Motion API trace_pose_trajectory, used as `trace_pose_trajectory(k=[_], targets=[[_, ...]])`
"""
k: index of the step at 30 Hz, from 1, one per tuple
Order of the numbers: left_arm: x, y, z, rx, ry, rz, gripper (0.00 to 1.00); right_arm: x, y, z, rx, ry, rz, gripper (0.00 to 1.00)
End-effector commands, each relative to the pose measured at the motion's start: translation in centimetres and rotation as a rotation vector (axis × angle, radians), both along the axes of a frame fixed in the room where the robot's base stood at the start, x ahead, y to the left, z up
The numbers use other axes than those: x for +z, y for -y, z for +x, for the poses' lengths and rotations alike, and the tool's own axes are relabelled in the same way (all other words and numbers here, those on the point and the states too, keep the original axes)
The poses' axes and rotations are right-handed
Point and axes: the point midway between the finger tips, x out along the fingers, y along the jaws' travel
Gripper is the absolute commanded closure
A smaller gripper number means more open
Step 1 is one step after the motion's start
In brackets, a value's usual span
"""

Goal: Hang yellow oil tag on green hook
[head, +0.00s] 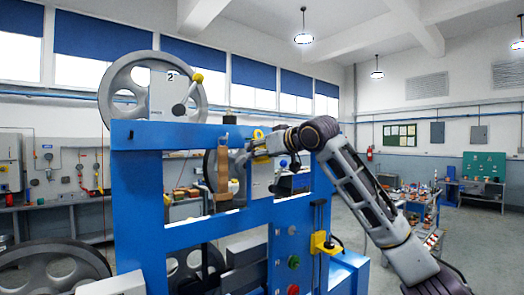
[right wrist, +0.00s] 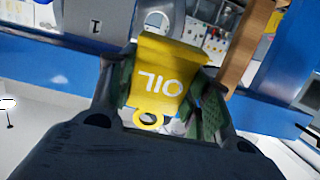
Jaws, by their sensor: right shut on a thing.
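The yellow oil tag (right wrist: 165,75) fills the middle of the right wrist view, with the white letters "OIL" upside down and a round hole at its near end. My right gripper (right wrist: 163,95) is shut on it, one dark finger on each side. In the head view my right gripper (head: 243,157) is at the blue frame's opening, close to a wooden-coloured upright strip. I cannot pick out a green hook in either view. My left gripper is not in view.
The blue frame (head: 140,138) stands in front of me, with a large grey wheel (head: 118,85) on top and a wooden strip (head: 222,170) in its opening. A yellow bracket (head: 322,243) and green and red buttons are lower right. Open floor lies further right.

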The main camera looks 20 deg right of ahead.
Motion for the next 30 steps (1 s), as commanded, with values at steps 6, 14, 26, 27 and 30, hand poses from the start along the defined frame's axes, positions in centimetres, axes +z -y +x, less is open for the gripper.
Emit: trace_pose_trajectory(k=[6, 14, 26, 27, 30], targets=[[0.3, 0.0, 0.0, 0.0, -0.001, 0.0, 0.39, 0.1, -0.3, 0.8, 0.001, 0.001, 0.001, 0.75], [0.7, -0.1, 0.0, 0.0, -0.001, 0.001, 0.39, 0.0, -0.6, 1.6, 0.0, 0.0, 0.0, 0.75], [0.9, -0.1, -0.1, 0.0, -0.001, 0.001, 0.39, -0.5, -1.1, 2.9, 0.001, 0.001, 0.001, 0.75], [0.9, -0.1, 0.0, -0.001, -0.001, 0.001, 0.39, -0.6, -1.1, 3.0, 0.001, 0.001, 0.001, 0.75], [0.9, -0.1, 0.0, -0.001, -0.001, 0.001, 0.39, -0.9, -1.2, 3.2, 0.0, 0.0, 0.001, 0.75]])
